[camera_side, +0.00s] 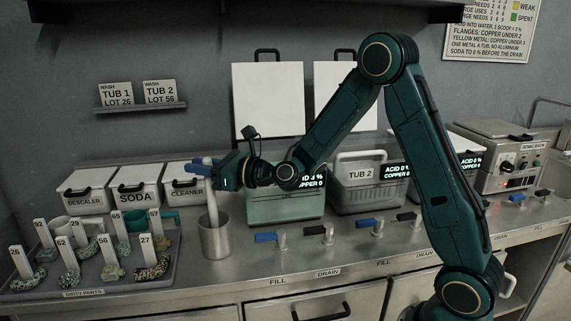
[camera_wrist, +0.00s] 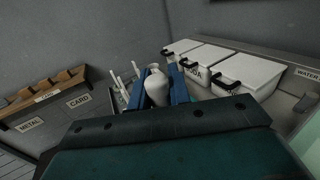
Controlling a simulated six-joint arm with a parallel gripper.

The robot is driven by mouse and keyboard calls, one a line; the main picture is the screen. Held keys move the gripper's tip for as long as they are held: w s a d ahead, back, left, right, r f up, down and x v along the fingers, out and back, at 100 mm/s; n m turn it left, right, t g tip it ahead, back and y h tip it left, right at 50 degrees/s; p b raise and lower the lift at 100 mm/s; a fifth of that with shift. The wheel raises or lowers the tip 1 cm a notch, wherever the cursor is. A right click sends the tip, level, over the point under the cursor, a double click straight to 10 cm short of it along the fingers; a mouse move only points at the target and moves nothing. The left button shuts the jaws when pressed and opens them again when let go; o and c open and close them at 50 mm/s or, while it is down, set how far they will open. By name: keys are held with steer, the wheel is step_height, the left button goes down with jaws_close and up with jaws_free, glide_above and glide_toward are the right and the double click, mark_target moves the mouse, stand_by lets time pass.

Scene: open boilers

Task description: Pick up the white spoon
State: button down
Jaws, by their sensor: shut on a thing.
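My gripper (camera_side: 204,166) is shut on the white spoon (camera_side: 212,205), high at the upper end of it. The spoon hangs nearly upright, tilted slightly, over a metal cup (camera_side: 215,241). Its lower end meets the cup's mouth; I cannot tell how far inside it reaches. In the wrist view the pale spoon (camera_wrist: 157,90) sits between my two blue fingers.
A tray (camera_side: 100,288) of numbered dirty parts lies left of the cup. White lidded bins, including SODA (camera_side: 138,188) and CLEANER, stand behind. Tubs, including TUB 2 (camera_side: 362,190), and several valve handles lie to the right. The bench front near FILL is clear.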

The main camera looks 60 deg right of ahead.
steer(key=shift+r, duration=0.1)
step_height(320, 180, up, 20)
stand_by(0.8)
stand_by(0.8)
steer(key=s+d+r, duration=0.2)
steer(key=s+d, duration=0.1)
steer(key=d, duration=0.7)
steer(key=s+d+r+n, duration=0.1)
steer(key=s+d+r, duration=0.1)
steer(key=d, duration=0.9)
steer(key=shift+s+r+n+t, duration=0.15)
steer(key=shift+s+n+t, duration=0.15)
steer(key=shift+s, duration=0.4)
steer(key=shift+d+f, duration=0.1)
steer(key=shift+f, duration=0.1)
